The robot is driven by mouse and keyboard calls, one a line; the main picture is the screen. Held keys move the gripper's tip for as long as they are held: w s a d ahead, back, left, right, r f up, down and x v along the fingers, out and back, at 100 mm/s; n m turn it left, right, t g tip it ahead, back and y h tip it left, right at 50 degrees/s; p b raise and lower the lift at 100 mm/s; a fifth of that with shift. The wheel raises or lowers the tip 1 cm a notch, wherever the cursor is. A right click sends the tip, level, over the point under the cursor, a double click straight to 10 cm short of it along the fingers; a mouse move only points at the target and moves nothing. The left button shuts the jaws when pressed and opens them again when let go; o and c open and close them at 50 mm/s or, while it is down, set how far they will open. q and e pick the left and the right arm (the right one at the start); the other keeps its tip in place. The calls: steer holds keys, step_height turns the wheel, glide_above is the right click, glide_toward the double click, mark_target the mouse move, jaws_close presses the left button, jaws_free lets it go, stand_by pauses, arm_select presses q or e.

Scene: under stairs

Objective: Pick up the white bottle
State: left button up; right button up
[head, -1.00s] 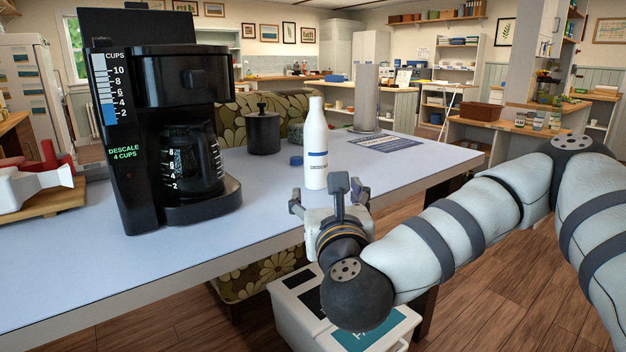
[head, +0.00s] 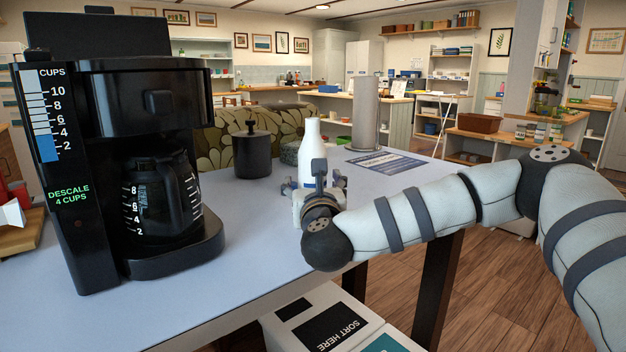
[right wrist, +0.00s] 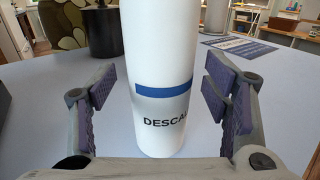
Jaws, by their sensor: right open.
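The white bottle (head: 312,150) stands upright on the blue-grey table (head: 240,222), right of the coffee maker. In the right wrist view the bottle (right wrist: 160,60) fills the middle, with a blue band and lettering that begins "DESCA". My right gripper (head: 318,182) is in front of the bottle and hides its lower part in the head view. In the right wrist view its two fingers (right wrist: 158,100) are open, one on each side of the bottle, with gaps showing on both sides. My left gripper is not in view.
A black coffee maker (head: 115,130) with a glass carafe stands at the left. A dark lidded canister (head: 252,152), a grey cylinder (head: 364,115) and a printed sheet (head: 387,162) are behind the bottle. White bins (head: 325,318) stand below the table's front edge.

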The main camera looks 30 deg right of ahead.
steer(key=shift+w+d+f, duration=0.1)
steer(key=shift+w+d, duration=0.2)
steer(key=shift+w, duration=0.2)
steer(key=c, duration=1.5)
steer(key=shift+c, duration=0.2)
